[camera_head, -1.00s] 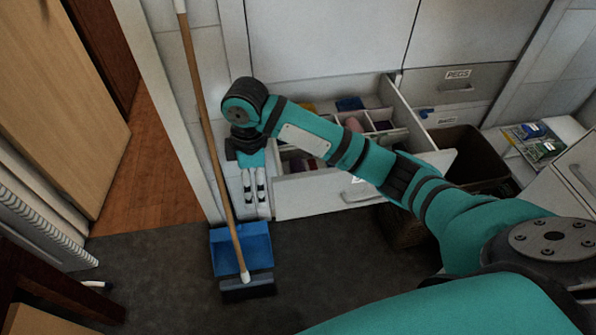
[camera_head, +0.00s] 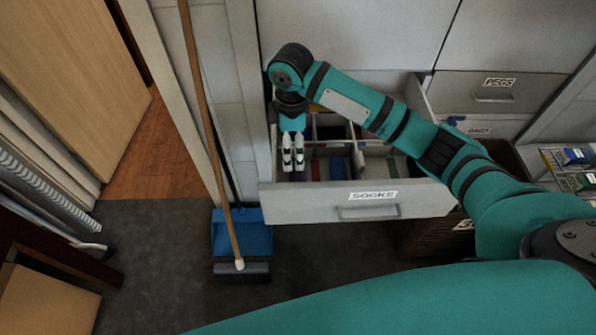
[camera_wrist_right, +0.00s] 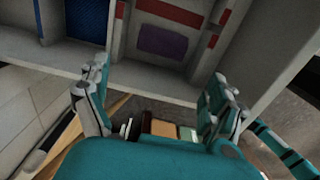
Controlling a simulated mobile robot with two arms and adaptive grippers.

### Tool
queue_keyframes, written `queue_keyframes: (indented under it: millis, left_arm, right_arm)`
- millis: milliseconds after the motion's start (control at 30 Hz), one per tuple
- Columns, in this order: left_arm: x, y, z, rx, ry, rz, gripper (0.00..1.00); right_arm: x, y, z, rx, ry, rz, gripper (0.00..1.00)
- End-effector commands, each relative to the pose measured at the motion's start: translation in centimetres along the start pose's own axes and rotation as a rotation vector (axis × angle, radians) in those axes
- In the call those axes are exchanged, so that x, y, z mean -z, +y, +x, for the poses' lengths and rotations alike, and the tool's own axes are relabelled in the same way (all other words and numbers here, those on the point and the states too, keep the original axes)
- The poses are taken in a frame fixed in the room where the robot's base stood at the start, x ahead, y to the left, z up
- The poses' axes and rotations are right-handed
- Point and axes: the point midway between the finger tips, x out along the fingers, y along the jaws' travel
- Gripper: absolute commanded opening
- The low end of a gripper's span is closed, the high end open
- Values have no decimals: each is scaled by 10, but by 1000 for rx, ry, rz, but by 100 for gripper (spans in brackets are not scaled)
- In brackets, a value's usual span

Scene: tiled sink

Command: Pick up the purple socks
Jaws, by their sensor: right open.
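A flat purple item, which looks like the purple socks (camera_wrist_right: 163,42), lies in a compartment of the open drawer in the right wrist view. Dark red items lie beside it. In the head view I cannot make out the purple item clearly; my right gripper partly covers that corner. My right gripper (camera_head: 293,158) hangs fingers down over the front left corner of the drawer labelled SOCKS (camera_head: 420,203). In the right wrist view the fingers of the gripper (camera_wrist_right: 160,88) are spread with nothing between them. My left gripper is not in view.
A broom (camera_head: 207,120) leans left of the drawer, above a blue dustpan (camera_head: 243,236). A closed drawer labelled PEGS (camera_head: 493,97) is at the right. A tray of colourful packets (camera_head: 570,165) lies far right. Dark floor (camera_head: 150,270) is free at the front left.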

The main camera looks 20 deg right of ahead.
Motion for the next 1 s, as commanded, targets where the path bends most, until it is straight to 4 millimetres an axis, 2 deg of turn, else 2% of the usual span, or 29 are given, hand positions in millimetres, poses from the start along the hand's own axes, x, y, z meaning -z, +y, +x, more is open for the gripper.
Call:
queue_keyframes:
  millis: [33,133,300,567,800,1000]
  left_arm:
    - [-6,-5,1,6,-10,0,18]
    - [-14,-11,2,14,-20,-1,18]
    - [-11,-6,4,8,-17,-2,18]
    - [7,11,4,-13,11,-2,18]
    - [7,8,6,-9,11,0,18]
    - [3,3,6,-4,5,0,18]
  right_arm:
    - [-1,0,13,3,-3,2,93]
    - [-1,0,34,3,-2,1,93]
    - [-1,0,61,1,-2,2,93]
    - [-3,-1,80,1,-3,1,93]
    - [-6,-3,115,1,-2,2,93]
    - [-6,-3,123,-3,-1,0,93]
